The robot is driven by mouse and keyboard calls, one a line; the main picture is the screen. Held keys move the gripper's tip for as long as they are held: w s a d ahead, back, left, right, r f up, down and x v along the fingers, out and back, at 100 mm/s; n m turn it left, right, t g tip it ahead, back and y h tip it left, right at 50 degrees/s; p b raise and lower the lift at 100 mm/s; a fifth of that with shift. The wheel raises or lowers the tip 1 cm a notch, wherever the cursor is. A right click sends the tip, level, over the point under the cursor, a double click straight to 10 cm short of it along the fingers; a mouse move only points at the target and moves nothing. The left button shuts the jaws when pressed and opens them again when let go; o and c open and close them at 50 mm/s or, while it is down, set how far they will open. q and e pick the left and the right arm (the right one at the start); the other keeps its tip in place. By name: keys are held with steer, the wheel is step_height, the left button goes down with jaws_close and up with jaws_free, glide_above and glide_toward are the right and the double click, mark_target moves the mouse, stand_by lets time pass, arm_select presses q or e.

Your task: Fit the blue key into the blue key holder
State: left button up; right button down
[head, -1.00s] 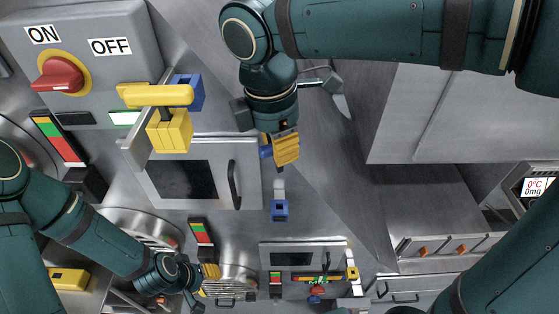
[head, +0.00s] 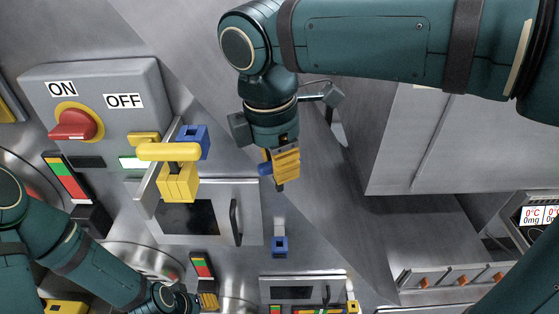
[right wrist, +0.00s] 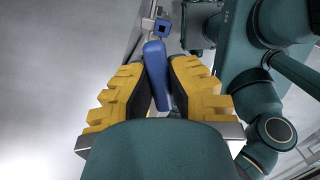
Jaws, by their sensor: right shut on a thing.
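My right gripper (head: 281,168) is shut on the blue key (head: 265,168) in front of the metal panel. In the right wrist view the blue key (right wrist: 156,74) stands out from between the yellow fingers (right wrist: 160,95), slightly tilted. A blue block with a square hole (head: 279,247) sits on a grey stem below the gripper, apart from the key. Another blue holed block (head: 194,140) sits beside a yellow block. One blue holed block (right wrist: 165,27) shows beyond the key in the right wrist view; I cannot tell which. My left gripper (head: 208,301) is low, its fingers unclear.
A yellow key (head: 168,152) is at the yellow block (head: 178,184) on a metal bracket, left of my right gripper. Behind is a panel door with a dark window (head: 188,216). A switch box (head: 95,100) stands upper left. A metal cabinet (head: 400,130) is at right.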

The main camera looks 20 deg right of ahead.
steer(key=shift+r+p, duration=0.95)
steer(key=shift+r, duration=0.1)
arm_select(q)
step_height(320, 180, up, 2)
steer(key=shift+r, duration=0.1)
arm_select(e)
steer(key=shift+r, duration=0.1)
